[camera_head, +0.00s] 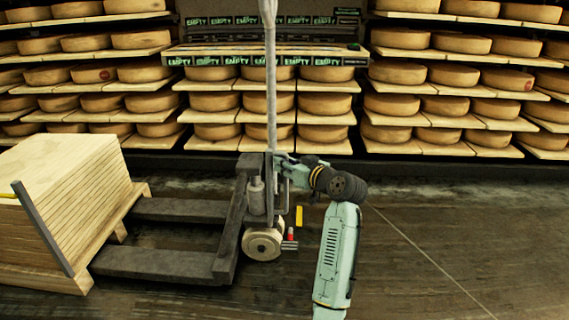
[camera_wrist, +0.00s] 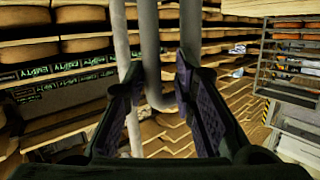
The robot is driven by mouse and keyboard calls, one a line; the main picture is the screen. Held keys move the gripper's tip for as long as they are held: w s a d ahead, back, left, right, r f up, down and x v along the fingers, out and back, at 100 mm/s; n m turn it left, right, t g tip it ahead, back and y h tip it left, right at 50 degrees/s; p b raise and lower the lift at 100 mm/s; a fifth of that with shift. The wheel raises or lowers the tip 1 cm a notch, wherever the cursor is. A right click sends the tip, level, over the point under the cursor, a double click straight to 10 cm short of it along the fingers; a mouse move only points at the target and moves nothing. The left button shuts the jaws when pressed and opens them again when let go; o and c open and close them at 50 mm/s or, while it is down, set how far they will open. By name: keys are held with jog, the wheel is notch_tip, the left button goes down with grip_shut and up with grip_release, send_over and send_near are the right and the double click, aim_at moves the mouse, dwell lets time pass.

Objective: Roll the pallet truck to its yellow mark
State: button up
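The dark pallet truck (camera_head: 180,262) stands on the floor left of centre, with its forks toward the stack of boards at left. Its grey handle pole (camera_head: 271,90) rises upright, and its pale wheel (camera_head: 262,244) shows at the base. A small yellow mark (camera_head: 299,215) lies on the floor just right of the wheel. My gripper (camera_head: 285,167) is at the pole, partly hidden behind it. In the wrist view my gripper (camera_wrist: 160,68) has its fingers spread, with grey bent tubing (camera_wrist: 150,60) in view between and beyond them. I cannot tell whether they touch it.
A stack of pale boards (camera_head: 65,195) stands at left by the forks. Shelves of cheese wheels (camera_head: 325,104) line the back wall. The dark floor (camera_head: 450,230) at right is clear. The wrist view also shows a rack (camera_wrist: 292,60) at right.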

jog(key=shift+s+d+r, duration=0.35)
jog(key=shift+s+r, duration=0.15)
jog(key=shift+s+d+r, duration=0.3)
jog(key=shift+s+r, duration=0.2)
jog(key=s+d+f, duration=0.1)
jog(key=s+d, duration=0.3)
jog(key=s, duration=0.3)
jog(key=shift+s+d+p, duration=0.25)
jog(key=shift+s+p, duration=0.1)
jog(key=shift+p, duration=0.05)
